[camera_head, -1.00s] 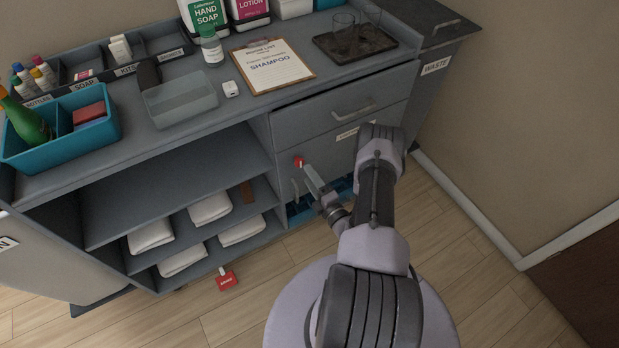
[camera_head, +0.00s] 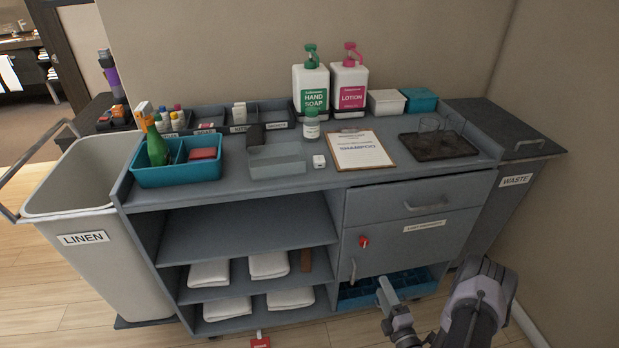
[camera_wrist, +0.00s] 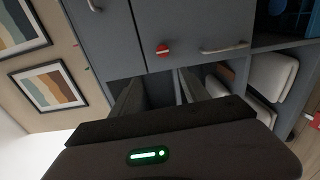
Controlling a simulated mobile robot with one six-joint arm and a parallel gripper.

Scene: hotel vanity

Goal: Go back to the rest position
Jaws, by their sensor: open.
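My gripper (camera_head: 383,291) is low in front of the cart's lower right front in the head view, with the rest of my arm to its right. In the wrist view my gripper (camera_wrist: 158,88) shows two dark fingers with a gap between them; it is open and I see nothing held. The cart's lower door (camera_head: 405,244) with a red knob (camera_head: 363,241) and a vertical handle (camera_head: 353,270) is shut, above and behind the gripper. The knob (camera_wrist: 162,50) also shows in the wrist view, apart from the fingers.
The grey cart top holds a clipboard (camera_head: 361,151), clear bin (camera_head: 277,160), dark tray (camera_head: 438,146) and teal caddy (camera_head: 179,175). White towels (camera_head: 268,264) lie on the shelves. A red tag (camera_head: 261,342) is on the floor. A wall stands right of the waste bin (camera_head: 516,181).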

